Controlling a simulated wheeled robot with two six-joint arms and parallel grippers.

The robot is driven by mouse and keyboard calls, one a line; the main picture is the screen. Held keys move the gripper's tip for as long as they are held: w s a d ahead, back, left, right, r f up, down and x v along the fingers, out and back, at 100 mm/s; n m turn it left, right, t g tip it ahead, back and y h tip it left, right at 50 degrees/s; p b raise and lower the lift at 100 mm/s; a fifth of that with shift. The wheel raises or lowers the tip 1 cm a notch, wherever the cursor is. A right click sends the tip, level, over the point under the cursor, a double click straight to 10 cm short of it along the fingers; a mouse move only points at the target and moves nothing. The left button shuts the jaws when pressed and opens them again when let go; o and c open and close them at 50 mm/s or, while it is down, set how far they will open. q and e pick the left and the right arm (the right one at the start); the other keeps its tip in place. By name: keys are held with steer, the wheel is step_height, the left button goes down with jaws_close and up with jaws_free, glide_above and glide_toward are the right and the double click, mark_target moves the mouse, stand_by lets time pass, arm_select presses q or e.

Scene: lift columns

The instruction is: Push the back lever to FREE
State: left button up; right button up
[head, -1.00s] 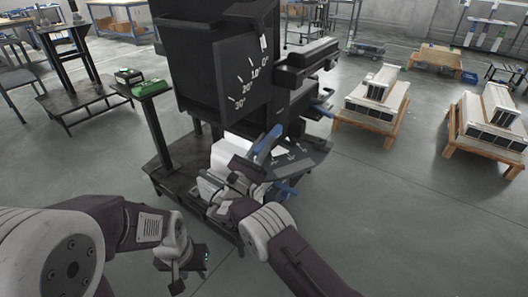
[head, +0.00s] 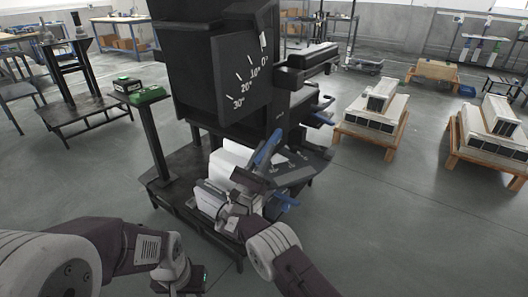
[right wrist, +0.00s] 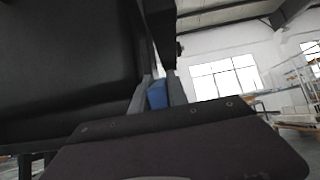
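A blue lever (head: 266,148) stands tilted on the dark column unit, beside a dark quadrant plate (head: 300,165) with pale marks. The marks are too small to read. My right gripper (head: 257,172) is at this lever's lower part. In the right wrist view its two grey fingers (right wrist: 157,92) stand slightly apart, with a blue piece (right wrist: 157,96) filling the gap; whether they clamp it is unclear. A second blue lever (head: 284,201) sits lower, at the plate's front. My left gripper (head: 182,278) is low at the bottom edge, its fingers not clearly shown.
The black column head (head: 225,65) carries an angle scale and stands behind the levers. White blocks (head: 228,160) lie on its base left of my right gripper. Pallets with white units (head: 372,120) are at right; floor between is clear.

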steer(key=o, duration=0.3)
steer(key=shift+w+d+f, duration=0.1)
steer(key=shift+w+d, duration=0.05)
steer(key=shift+s+a+f, duration=0.1)
steer(key=shift+s+a, duration=0.1)
steer(key=shift+a, duration=0.05)
steer(key=p+v, duration=0.1)
steer(key=v, duration=0.7)
steer(key=shift+s+f, duration=0.15)
steer(key=shift+s, duration=0.05)
steer(key=shift+a, duration=0.1)
